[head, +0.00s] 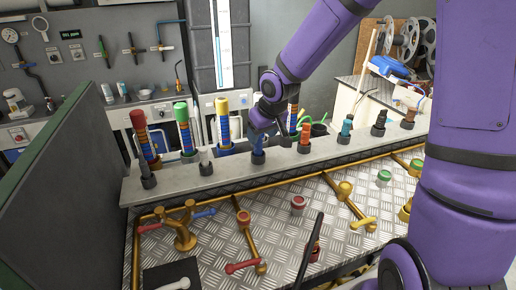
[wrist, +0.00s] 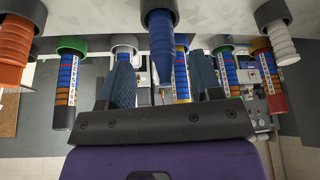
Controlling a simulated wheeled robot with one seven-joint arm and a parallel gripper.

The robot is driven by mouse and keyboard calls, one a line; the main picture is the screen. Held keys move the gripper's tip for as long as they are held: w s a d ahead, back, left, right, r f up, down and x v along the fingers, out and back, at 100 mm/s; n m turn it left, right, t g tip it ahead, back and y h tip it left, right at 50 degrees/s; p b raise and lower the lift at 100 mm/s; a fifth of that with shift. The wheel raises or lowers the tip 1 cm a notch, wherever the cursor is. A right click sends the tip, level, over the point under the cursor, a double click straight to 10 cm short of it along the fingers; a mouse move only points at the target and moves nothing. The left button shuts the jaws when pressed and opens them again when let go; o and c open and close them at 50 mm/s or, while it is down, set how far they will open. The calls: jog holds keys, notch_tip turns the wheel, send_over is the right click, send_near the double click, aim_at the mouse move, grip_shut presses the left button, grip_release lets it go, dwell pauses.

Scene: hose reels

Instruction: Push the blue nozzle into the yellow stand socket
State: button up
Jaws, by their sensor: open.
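The blue nozzle (head: 258,152) stands in a dark collar on the grey rail. My gripper (head: 262,122) is over it. In the wrist view, seen upside down, the blue nozzle (wrist: 165,40) tapers down between the two open fingers of my gripper (wrist: 163,72), with gaps on both sides. A blue striped column with a yellow top (head: 221,106) stands behind the rail, left of my gripper. A yellow ring (wrist: 181,41) shows behind the nozzle in the wrist view, partly covered by it. I cannot tell whether this ring is the yellow stand socket.
The grey rail (head: 170,180) also holds a white nozzle (head: 205,160) to the left and an orange one (head: 305,138) to the right. Red-topped (head: 139,120) and green-topped (head: 181,113) columns stand behind it. Brass valves (head: 180,228) stand on the metal plate in front.

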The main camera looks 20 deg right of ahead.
aim_at(258, 146)
jog(key=shift+x, duration=1.95)
jog(key=shift+a, duration=0.15)
jog(key=c, duration=1)
